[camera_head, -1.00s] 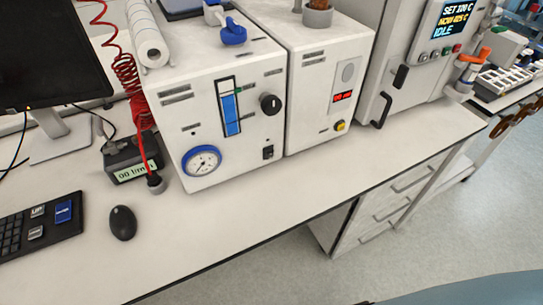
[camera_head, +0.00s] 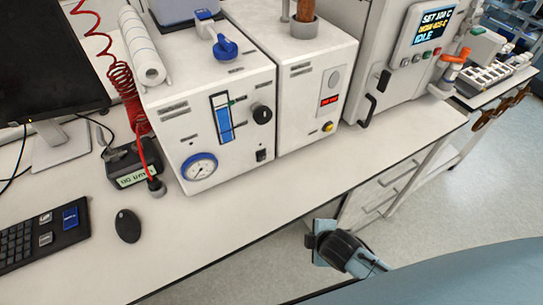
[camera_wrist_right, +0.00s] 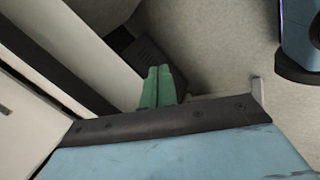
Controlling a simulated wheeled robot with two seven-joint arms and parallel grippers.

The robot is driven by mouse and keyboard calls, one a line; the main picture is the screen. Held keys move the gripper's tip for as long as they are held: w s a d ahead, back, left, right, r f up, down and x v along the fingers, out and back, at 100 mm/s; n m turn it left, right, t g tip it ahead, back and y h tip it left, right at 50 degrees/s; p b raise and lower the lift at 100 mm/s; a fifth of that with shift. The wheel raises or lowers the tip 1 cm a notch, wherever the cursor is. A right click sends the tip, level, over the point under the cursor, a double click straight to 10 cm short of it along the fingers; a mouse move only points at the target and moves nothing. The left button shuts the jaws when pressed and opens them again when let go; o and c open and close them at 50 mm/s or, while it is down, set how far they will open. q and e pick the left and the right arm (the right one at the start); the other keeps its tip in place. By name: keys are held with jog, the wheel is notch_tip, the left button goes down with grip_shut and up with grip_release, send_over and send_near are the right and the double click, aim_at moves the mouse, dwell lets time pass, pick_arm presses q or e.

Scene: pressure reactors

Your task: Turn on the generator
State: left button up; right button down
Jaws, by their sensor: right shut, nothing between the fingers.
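Two white box units stand side by side on the bench in the head view; I cannot tell for certain which is the generator. The left unit (camera_head: 180,130) has a blue-rimmed gauge, a blue flow tube, a black knob (camera_head: 261,114) and a small black switch (camera_head: 261,155). The right unit (camera_head: 300,75) has a red display (camera_head: 328,100) and a yellow button (camera_head: 327,127). My right arm's blue and black end is low in the head view, in front of the bench and apart from both units. In the right wrist view my right gripper (camera_wrist_right: 158,75) has its green fingers together, empty. My left gripper is out of view.
A large instrument (camera_head: 390,60) with an "IDLE" screen stands right. The bench's front strip is mostly clear.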

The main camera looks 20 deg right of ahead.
jog(key=w+a+r+n+t+y+p, duration=0.1)
jog(key=w+a+r+n+t, duration=0.1)
jog(key=r+n, duration=0.7)
jog(key=w+a+r+n+t+y+p, duration=0.1)
jog(key=w+a+r+n+t, duration=0.1)
jog(key=r+n, duration=0.7)
jog(key=w+n+t, duration=0.1)
jog(key=w+n, duration=0.1)
jog(key=n, duration=0.4)
jog(key=shift+w+r+y, duration=0.25)
jog(key=shift+r+y, duration=0.05)
send_near(265, 159)
jog(key=f, duration=0.4)
jog(key=shift+w+b, duration=0.25)
jog(key=shift+b, duration=0.05)
jog(key=shift+w+a+r, duration=0.15)
jog(key=shift+w, duration=0.55)
jog(key=shift+w+a+r, duration=0.1)
jog(key=shift+w+a, duration=0.05)
jog(key=shift+w, duration=0.55)
jog(key=shift+w+a+r, duration=0.1)
jog(key=shift+w+r, duration=0.05)
jog(key=shift+w, duration=0.5)
